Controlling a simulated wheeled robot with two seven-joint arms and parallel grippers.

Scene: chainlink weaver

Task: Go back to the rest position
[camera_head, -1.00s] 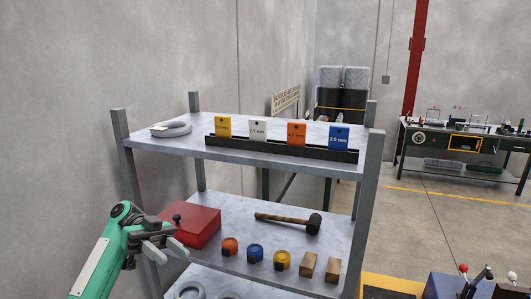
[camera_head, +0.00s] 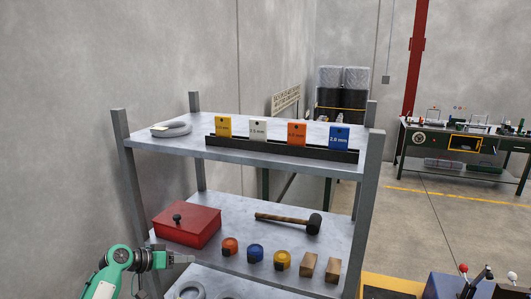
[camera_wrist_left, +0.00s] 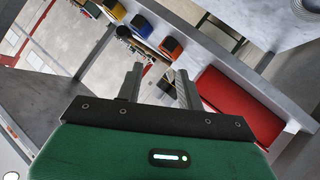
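My left gripper (camera_head: 184,259) is low at the left front of the metal shelf rack, below and in front of the red box (camera_head: 187,226), with its fingers pointing right. In the left wrist view its two fingers (camera_wrist_left: 158,78) stand apart with nothing held between them. The red box, with a dark knob on its lid, sits closed on the middle shelf (camera_head: 250,212); it also shows in the left wrist view (camera_wrist_left: 238,106). My right gripper is in neither view.
The rack's front left post (camera_head: 128,180) stands close to my left arm. A mallet (camera_head: 290,221), several tape measures (camera_head: 255,253) and two wooden blocks (camera_head: 307,264) lie on the middle shelf.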

